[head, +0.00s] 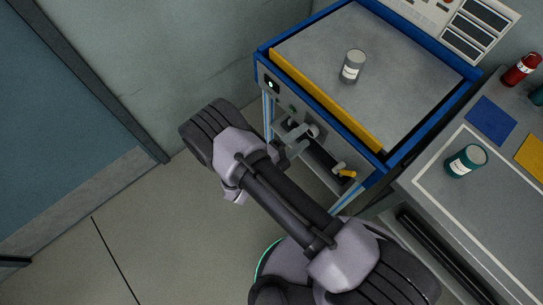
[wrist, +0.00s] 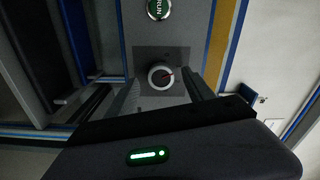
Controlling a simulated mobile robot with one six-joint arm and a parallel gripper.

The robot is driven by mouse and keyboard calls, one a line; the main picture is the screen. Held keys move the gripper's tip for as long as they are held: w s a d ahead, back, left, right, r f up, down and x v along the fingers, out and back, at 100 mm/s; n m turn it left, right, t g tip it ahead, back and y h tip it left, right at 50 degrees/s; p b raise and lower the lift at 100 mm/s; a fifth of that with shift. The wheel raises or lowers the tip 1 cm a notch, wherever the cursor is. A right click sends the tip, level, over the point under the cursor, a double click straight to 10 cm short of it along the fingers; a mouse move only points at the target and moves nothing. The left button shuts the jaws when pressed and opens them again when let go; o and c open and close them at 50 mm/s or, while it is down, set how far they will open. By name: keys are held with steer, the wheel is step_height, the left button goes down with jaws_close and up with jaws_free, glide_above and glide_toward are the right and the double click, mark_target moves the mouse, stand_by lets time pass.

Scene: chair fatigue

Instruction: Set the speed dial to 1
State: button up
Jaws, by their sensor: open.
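No number around the dial can be read. My gripper (wrist: 164,90) is open, with one finger on each side of the dial in that view. I cannot tell whether the fingers touch it. In the head view my gripper (head: 297,137) is at the front panel of the blue-framed machine (head: 262,50), and the arm hides part of the panel.
A yellow-ended handle (head: 346,173) sticks out at the panel's right. A grey can (head: 352,66) stands on the machine top. A teal can (head: 466,160) and a red bottle (head: 521,69) are on the right bench.

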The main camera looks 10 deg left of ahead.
steer(key=p+v, duration=0.2)
steer(key=v, duration=1.3)
steer(key=shift+s+a, duration=0.2)
steer(key=shift+s, duration=0.05)
steer(key=w+d+r+m+g+y, duration=0.1)
steer(key=w+d+r+m+g, duration=0.1)
steer(key=d+r+m+g, duration=0.75)
steer(key=w+d+r+m+g+y, duration=0.2)
steer(key=r+m+g, duration=0.3)
steer(key=r+m, duration=1)
steer(key=s+d+r+m+t+y, duration=0.3)
steer(key=r+m, duration=0.4)
steer(key=m, duration=0.7)
steer(key=s+d+r+m+t+y, duration=0.3)
steer(key=r+m+y, duration=0.4)
steer(key=m, duration=0.8)
steer(key=shift+s+d, duration=0.75)
steer(key=shift+d, duration=0.25)
